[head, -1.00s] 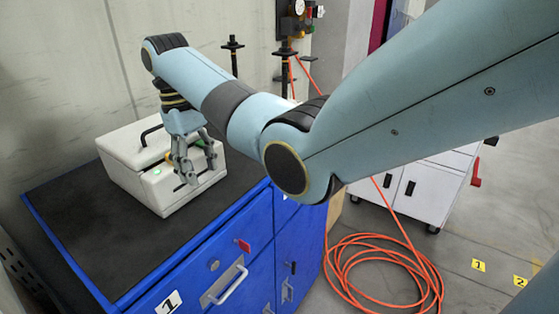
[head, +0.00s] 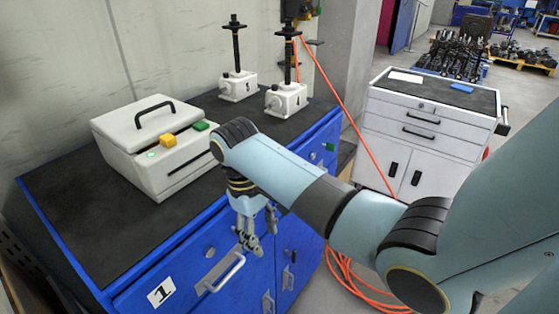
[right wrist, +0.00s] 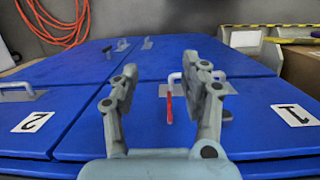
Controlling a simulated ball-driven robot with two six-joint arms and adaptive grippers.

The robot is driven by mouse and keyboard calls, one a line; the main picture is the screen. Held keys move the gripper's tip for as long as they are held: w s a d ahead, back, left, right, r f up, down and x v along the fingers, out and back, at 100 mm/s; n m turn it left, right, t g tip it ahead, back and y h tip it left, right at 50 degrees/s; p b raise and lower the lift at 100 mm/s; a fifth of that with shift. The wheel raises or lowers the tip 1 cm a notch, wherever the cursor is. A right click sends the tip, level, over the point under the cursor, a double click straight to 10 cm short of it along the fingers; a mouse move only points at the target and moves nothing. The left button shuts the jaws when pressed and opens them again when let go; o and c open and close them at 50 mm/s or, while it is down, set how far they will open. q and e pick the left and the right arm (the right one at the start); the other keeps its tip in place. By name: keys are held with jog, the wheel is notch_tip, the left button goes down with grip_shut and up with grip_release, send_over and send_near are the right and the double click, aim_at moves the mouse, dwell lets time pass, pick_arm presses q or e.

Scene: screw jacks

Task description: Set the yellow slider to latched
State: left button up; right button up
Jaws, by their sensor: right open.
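The yellow slider (head: 168,141) sits on the front strip of a white box (head: 140,170) with a black handle on its lid. A small green light (head: 151,155) glows to its left on the same strip, and a green block (head: 200,126) lies to its right. The lid looks shut. My right gripper (head: 250,243) is open and empty, pointing down in front of the blue cabinet, apart from the box and right of it. In the right wrist view its fingers (right wrist: 162,75) are spread with nothing between them. My left gripper is not in view.
The box stands on the black top of a blue cabinet (head: 197,265) with drawer handles. Two screw jacks (head: 238,85) stand behind on that top. An orange hose (head: 343,110) hangs to the right. A white tool trolley (head: 430,125) stands further right.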

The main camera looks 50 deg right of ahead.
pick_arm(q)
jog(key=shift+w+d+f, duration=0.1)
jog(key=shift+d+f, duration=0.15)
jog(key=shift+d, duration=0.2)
pick_arm(e)
jog(key=shift+t, duration=0.4)
jog(key=shift+s+d+f, duration=0.3)
jog(key=shift+s+f, duration=0.35)
jog(key=shift+s, duration=0.1)
jog(key=shift+s+d+f, duration=0.3)
jog(key=shift+s+f, duration=0.3)
jog(key=shift+s, duration=0.15)
